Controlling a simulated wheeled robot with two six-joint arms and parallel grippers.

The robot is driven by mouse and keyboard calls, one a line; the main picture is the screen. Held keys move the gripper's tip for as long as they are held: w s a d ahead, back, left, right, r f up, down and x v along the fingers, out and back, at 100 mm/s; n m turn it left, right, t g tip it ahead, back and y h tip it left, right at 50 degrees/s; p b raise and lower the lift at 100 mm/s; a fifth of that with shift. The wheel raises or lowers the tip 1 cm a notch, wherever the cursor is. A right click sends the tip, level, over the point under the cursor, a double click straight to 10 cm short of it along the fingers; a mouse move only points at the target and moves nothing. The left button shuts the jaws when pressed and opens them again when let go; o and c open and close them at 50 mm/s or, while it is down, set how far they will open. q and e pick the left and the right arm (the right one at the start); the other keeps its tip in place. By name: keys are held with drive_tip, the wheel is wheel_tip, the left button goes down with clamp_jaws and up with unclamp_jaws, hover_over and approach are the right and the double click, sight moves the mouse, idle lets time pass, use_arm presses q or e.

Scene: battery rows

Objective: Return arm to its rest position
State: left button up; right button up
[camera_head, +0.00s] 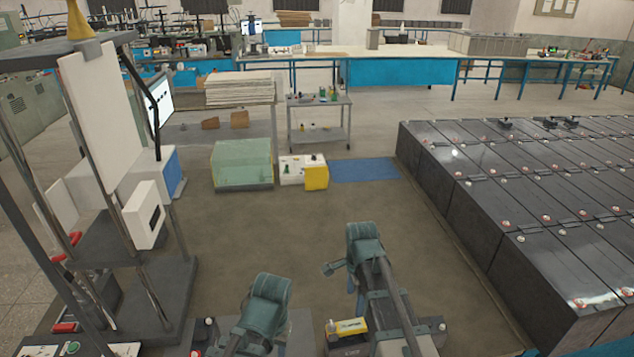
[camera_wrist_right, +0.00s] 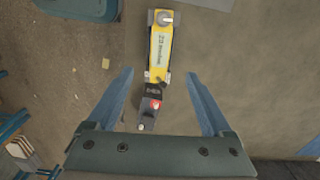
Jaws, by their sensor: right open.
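My right gripper (camera_wrist_right: 160,74) is open in the right wrist view, its two blue-grey fingers spread apart with nothing held between them. Beyond the fingers lies a yellow tool (camera_wrist_right: 160,48) with lettering on its side and a dark end with a red spot. A yellow-topped item (camera_head: 348,326) also shows beside my right arm in the head view. My right arm (camera_head: 372,262) is bent in the lower middle, and my left arm (camera_head: 265,300) is bent to its left.
Rows of black batteries (camera_head: 530,200) fill the right side. A metal frame (camera_head: 170,290) with a white panel stands close on the left. A glass box (camera_head: 242,163), a white and yellow unit (camera_head: 303,171) and a small cart (camera_head: 320,122) stand farther back. The middle floor is clear.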

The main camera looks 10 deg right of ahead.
use_arm(q)
drive_tip(key=shift+f+b, duration=0.75)
drive_tip(key=shift+f, duration=0.05)
use_arm(e)
drive_tip(key=s+a+n, duration=0.5)
drive_tip(key=s+n, duration=0.2)
drive_tip(key=n, duration=0.3)
drive_tip(key=s+a+f+n+h, duration=0.1)
drive_tip(key=s+a+n, duration=0.4)
drive_tip(key=n, duration=0.5)
drive_tip(key=shift+s+a+f+n, duration=0.2)
drive_tip(key=shift+s+n, duration=0.1)
drive_tip(key=shift+s, duration=0.85)
drive_tip(key=shift+d, duration=0.1)
